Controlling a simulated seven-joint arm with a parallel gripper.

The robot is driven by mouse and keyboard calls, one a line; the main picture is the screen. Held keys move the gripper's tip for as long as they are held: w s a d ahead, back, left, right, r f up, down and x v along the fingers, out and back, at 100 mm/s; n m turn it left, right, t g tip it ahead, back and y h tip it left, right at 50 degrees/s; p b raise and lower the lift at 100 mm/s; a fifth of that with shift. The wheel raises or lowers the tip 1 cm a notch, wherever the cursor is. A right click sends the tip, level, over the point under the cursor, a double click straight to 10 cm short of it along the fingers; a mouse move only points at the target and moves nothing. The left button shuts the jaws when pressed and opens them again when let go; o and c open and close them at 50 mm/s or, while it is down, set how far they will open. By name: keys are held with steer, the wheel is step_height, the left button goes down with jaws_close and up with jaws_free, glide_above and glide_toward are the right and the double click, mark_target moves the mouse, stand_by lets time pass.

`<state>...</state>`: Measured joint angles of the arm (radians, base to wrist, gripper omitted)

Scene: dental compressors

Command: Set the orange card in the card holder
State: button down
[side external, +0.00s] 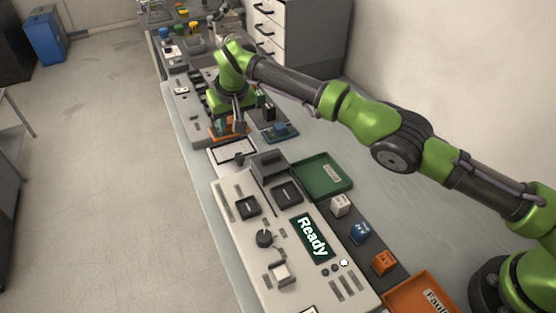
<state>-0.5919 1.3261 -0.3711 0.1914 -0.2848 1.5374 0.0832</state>
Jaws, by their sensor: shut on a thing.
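My gripper (240,127) points down at the far part of the bench, beneath my green wrist. It is shut on the orange card (216,133), a small board with a teal part on it. The fingers hide some of the card, and I cannot tell whether it touches the surface below.
A blue card (279,132) lies right of my gripper. A green tray (322,175), a panel reading "Ready" (313,238), white, blue and orange cubes, and an orange tray (418,296) are nearer. Drawers (270,30) stand behind.

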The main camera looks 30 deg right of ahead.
mark_target(234, 136)
steer(key=shift+f, duration=0.2)
steer(key=shift+f, duration=2.6)
steer(key=shift+f, duration=0.75)
steer(key=shift+c, duration=2.1)
jaws_free()
steer(key=shift+r, duration=0.1)
steer(key=shift+r, duration=3.4)
